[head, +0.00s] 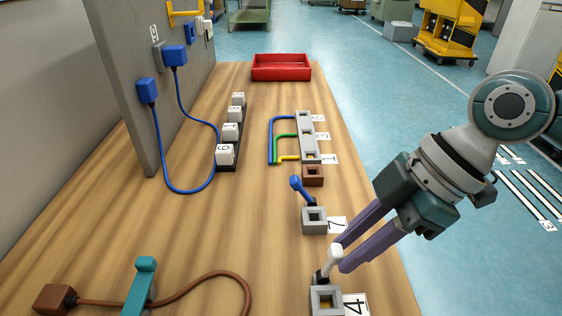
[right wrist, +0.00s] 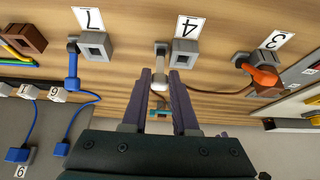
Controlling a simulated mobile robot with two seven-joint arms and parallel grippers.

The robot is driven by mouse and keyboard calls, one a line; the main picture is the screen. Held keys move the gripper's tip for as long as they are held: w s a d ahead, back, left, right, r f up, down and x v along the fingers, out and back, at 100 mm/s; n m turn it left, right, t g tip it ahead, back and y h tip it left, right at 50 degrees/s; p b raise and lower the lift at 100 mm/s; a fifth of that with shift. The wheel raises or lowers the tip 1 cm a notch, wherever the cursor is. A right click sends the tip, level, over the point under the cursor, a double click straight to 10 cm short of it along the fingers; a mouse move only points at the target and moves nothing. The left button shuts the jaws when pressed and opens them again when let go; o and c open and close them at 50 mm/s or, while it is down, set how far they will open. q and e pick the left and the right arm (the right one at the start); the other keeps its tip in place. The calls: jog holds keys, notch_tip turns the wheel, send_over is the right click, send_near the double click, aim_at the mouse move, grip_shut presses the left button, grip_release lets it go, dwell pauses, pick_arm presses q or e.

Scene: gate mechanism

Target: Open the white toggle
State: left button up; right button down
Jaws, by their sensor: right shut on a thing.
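The white toggle (head: 334,256) stands on a grey square-socketed block (head: 313,301) beside a label 4, at the near right of the table. Its lever looks nearly upright in the head view, leaning slightly right. My right gripper (head: 342,258) reaches in from the right, its purple fingers shut on the lever. In the right wrist view the white toggle (right wrist: 161,82) shows between the fingertips (right wrist: 161,78). My left gripper is not in view.
A blue toggle (head: 302,190) with label 7 stands just behind. An orange toggle (right wrist: 263,76) is beside label 3. A teal lever (head: 143,280) and brown cable (head: 225,277) lie near left. A grey panel (head: 150,60) stands left, a red tray (head: 281,68) far back.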

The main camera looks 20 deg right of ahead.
jog(key=shift+s+d+f+b, duration=0.25)
jog(key=shift+d+f+b, duration=0.15)
jog(key=shift+d+f, duration=0.35)
pick_arm(q)
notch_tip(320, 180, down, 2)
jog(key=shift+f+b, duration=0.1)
jog(key=shift+b, duration=0.5)
pick_arm(e)
jog(key=shift+d+f, duration=0.2)
jog(key=shift+d, duration=0.15)
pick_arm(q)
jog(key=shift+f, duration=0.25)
pick_arm(e)
jog(key=shift+s+d+f, duration=0.15)
pick_arm(q)
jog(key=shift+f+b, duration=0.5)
jog(key=shift+b, duration=0.25)
pick_arm(e)
jog(key=shift+d+y, duration=0.15)
jog(key=shift+y, duration=0.45)
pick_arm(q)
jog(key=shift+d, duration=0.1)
